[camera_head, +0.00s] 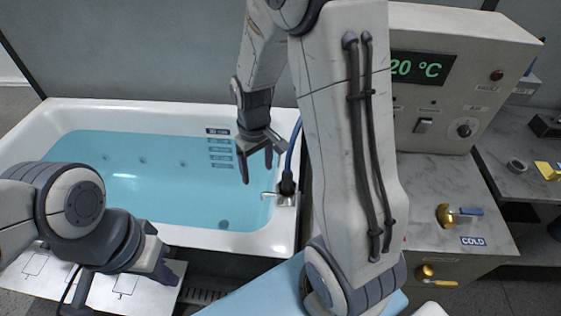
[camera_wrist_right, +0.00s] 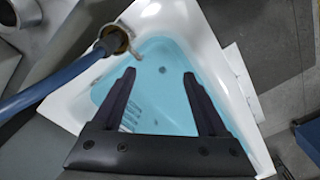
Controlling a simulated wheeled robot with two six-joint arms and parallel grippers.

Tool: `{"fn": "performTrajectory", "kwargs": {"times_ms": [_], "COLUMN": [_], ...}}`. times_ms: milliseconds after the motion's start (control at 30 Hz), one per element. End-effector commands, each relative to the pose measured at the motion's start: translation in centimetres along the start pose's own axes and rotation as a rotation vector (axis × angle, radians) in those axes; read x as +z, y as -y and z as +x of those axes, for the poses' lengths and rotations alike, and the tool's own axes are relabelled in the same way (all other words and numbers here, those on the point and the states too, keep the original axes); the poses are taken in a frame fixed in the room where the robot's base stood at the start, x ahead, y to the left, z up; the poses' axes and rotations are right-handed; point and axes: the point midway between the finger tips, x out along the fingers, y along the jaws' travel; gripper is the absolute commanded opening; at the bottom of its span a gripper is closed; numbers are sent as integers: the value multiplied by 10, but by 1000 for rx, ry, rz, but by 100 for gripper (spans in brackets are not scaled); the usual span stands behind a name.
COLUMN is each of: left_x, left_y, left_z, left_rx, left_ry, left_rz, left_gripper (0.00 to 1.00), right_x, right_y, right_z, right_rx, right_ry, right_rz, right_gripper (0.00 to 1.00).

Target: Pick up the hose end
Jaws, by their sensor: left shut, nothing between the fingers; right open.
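The blue hose (camera_head: 293,146) comes down beside the tub's right rim. Its dark end fitting (camera_head: 287,183) sits upright at the tap on that rim. In the right wrist view the hose (camera_wrist_right: 50,92) enters from the left and its end (camera_wrist_right: 113,40) meets a brass-coloured collar at upper left. My right gripper (camera_head: 258,172) is open and empty above the water, a little left of the hose end and apart from it. Its fingers (camera_wrist_right: 158,78) also show in the right wrist view. My left gripper (camera_head: 168,268) is shut and empty at the tub's front left.
The white bathtub (camera_head: 275,243) holds blue water. A metal tap (camera_head: 271,195) juts over its right rim. A control cabinet (camera_head: 440,140) with a green display stands at right, with a brass valve (camera_head: 446,214) on the counter. My right arm hides part of the area between.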

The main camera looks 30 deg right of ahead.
Motion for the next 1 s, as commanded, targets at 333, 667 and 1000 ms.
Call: {"fn": "performTrajectory", "kwargs": {"times_ms": [333, 667, 1000], "left_x": [-2, -2, -3], "left_y": [-2, -3, -4], "left_z": [-35, -41, -58], "left_rx": [0, 0, 0], "left_ry": [0, 0, 0], "left_rz": [-1, -1, -2], "left_gripper": [0, 0, 0], "right_x": [3, 3, 1], "right_y": [-101, -101, -102], "right_z": [31, 75, 105], "right_rx": [9, 10, 8], "right_ry": [22, 19, 22], "right_rz": [159, 158, 158], "right_gripper": [76, 76, 76]}}
